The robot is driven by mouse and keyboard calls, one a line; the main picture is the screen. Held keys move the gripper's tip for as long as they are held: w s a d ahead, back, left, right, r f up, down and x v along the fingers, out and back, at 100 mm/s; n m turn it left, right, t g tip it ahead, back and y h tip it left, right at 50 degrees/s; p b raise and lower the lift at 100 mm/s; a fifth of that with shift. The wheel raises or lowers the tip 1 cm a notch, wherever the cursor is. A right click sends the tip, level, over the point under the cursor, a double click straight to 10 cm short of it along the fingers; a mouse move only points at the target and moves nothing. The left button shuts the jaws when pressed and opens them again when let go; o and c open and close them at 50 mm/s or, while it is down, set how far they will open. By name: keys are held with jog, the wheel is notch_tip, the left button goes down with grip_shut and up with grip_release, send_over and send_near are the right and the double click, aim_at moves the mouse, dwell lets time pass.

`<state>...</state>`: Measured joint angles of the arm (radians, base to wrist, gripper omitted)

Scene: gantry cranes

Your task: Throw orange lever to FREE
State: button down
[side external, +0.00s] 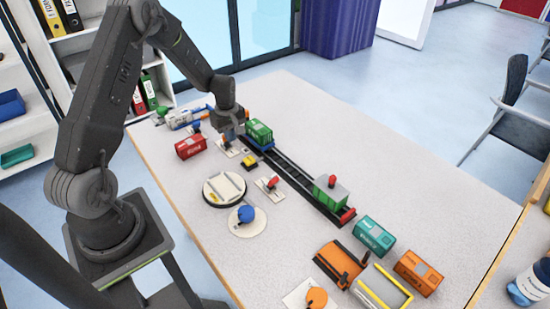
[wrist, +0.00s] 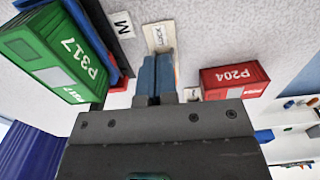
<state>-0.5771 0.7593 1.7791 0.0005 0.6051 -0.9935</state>
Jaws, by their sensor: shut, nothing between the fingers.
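My gripper (side external: 231,133) is shut and empty, its blue fingertips pointing down over a small pale plate (side external: 227,149) beside the track. In the wrist view, the shut fingers (wrist: 156,76) cover much of this plate (wrist: 156,36), which has dark lettering that looks like LOCK. A thin orange strip (wrist: 176,72) shows right beside the fingers and seems to be part of the orange lever. The rest of the lever is hidden, so I cannot tell its position or whether the fingers touch it.
A green container P317 (wrist: 58,52) on a blue wagon stands close to the gripper. A red container P204 (wrist: 233,79) is on its other side. A red lever (side external: 272,183), a turntable (side external: 224,189) and a blue knob (side external: 246,213) stand nearer.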

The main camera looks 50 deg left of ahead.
notch_tip(320, 180, up, 6)
jog(key=shift+f, duration=0.2)
dwell(0.6)
jog(key=s+d+r+m+t, duration=0.2)
jog(key=s+d+r+m, duration=0.2)
jog(key=d+r+m, duration=0.75)
jog(key=s+d+r+m+t, duration=0.1)
jog(key=s+d+r+m, duration=0.2)
jog(key=s+d+r, duration=0.2)
jog(key=s+d+r+m+t, duration=0.2)
jog(key=s+d+r, duration=0.3)
jog(key=s+d, duration=0.3)
jog(key=s+m, duration=0.1)
jog(key=s, duration=0.1)
jog(key=shift+s+d+r+t, duration=0.3)
jog(key=shift+s+r, duration=0.05)
jog(key=shift+r, duration=0.05)
